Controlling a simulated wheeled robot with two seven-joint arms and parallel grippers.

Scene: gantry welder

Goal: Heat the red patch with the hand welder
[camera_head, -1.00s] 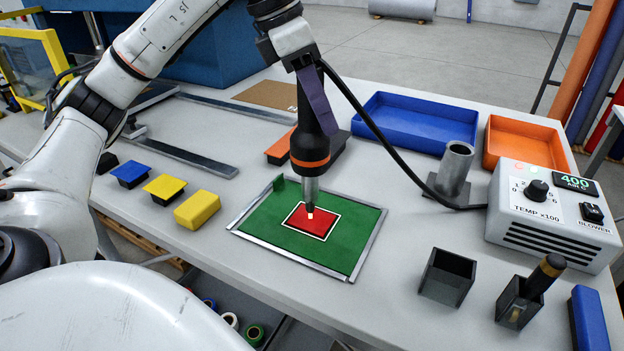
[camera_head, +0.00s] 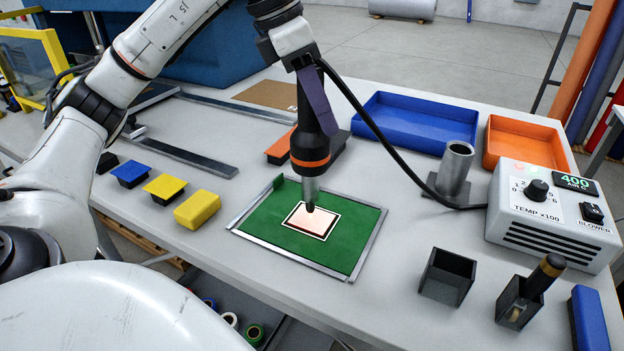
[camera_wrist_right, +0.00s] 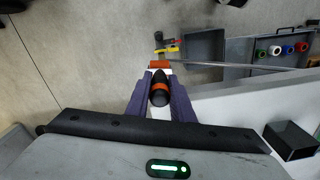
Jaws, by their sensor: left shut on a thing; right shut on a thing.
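The hand welder (camera_head: 310,150), black with an orange ring and a metal nozzle, is upright in my left gripper (camera_head: 317,105), whose purple fingers are shut on it. Its nozzle tip is over the patch (camera_head: 312,222); I cannot tell whether they touch. The patch looks pale pink, almost white, inside a white outline on the green sheet (camera_head: 258,240). My right gripper (camera_wrist_right: 160,96), in the right wrist view, is shut on a black tool with an orange band (camera_wrist_right: 160,88). Its far end is unclear. The right gripper does not show in the head view.
A black cable runs from the welder to the control box (camera_head: 553,215), which reads 400. A metal tube holder (camera_head: 454,172), a blue tray (camera_head: 416,120), an orange tray (camera_head: 525,143) and small black holders (camera_head: 447,277) stand on the right. Yellow and blue blocks (camera_head: 197,209) sit left.

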